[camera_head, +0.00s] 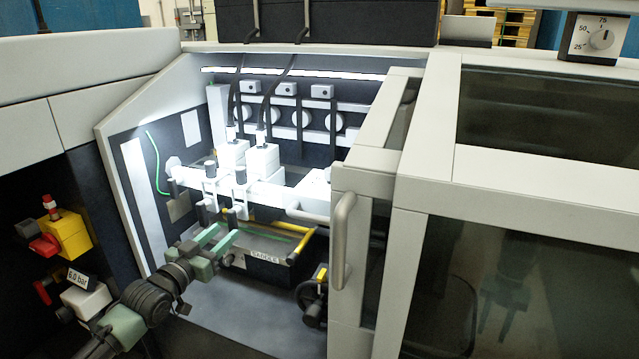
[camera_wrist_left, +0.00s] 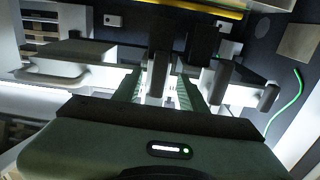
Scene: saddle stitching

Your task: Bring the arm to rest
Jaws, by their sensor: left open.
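My left arm comes in from the lower left in the camera_head view and reaches into the lit opening of the machine. My left gripper (camera_head: 229,235) has two green fingers, spread apart. It is in front of the white stitching heads (camera_head: 262,160) and by the yellow-edged black box (camera_head: 268,268). In the wrist view the open fingers (camera_wrist_left: 160,85) point at dark and metal machine parts, and a grey post shows between them. I cannot tell whether the fingers touch these parts. No object is seen held. My right gripper is not in view.
The guard door (camera_head: 352,150) with its grey handle (camera_head: 342,240) stands right of the opening. A white frame wall bounds the left. A yellow box with a red switch (camera_head: 62,235) and a white valve unit (camera_head: 86,298) sit near my arm. A green cable (camera_head: 156,165) hangs inside.

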